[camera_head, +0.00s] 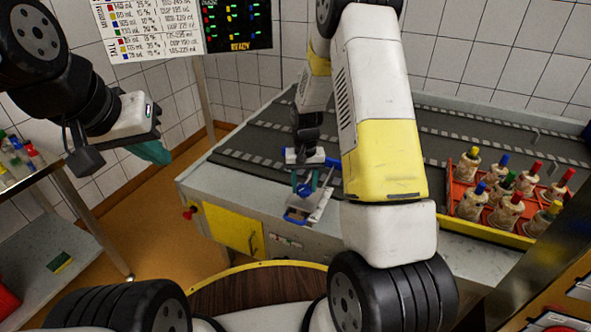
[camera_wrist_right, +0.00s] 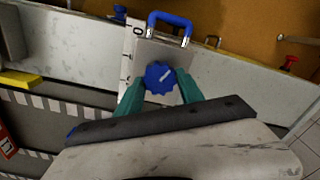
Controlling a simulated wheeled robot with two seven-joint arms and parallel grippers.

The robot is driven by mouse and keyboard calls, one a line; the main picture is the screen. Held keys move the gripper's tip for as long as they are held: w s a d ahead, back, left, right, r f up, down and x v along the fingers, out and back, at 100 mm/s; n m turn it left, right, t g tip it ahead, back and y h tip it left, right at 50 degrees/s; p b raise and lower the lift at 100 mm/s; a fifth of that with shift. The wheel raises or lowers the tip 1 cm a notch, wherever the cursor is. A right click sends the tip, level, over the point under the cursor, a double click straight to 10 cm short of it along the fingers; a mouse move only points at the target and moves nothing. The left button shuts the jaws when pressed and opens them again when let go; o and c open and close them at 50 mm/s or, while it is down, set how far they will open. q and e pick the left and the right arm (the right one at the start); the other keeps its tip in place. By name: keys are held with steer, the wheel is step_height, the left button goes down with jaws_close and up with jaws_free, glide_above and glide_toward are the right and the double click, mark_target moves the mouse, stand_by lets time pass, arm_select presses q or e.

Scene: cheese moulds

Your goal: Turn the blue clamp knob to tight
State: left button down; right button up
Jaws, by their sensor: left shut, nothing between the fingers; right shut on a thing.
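The blue clamp knob (camera_wrist_right: 160,77) sits on a pale metal plate (camera_wrist_right: 184,60) in the right wrist view. A short white line on the knob slants up to the right. Teal fingers of my right gripper (camera_wrist_right: 160,88) stand on both sides of the knob and are shut on it. In the head view my right gripper (camera_head: 306,186) is at the near edge of the conveyor bench, above the clamp plate; the knob is mostly hidden there. A blue handle (camera_wrist_right: 168,18) stands at the plate's end. My left gripper (camera_head: 152,150) is shut and empty, in the air at the left.
A red crate (camera_head: 462,196) with several bottles with coloured caps stands at the right of the bench (camera_head: 190,186). A red button (camera_head: 189,212) and yellow panel (camera_head: 232,228) are on the bench front. A side table with bottles (camera_head: 32,152) is at far left.

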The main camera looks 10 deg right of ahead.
mark_target(304, 188)
steer(key=shift+m, duration=0.4)
steer(key=o, duration=1.4)
steer(key=shift+r, duration=0.1)
step_height(304, 188, up, 8)
steer(key=shift+f, duration=0.15)
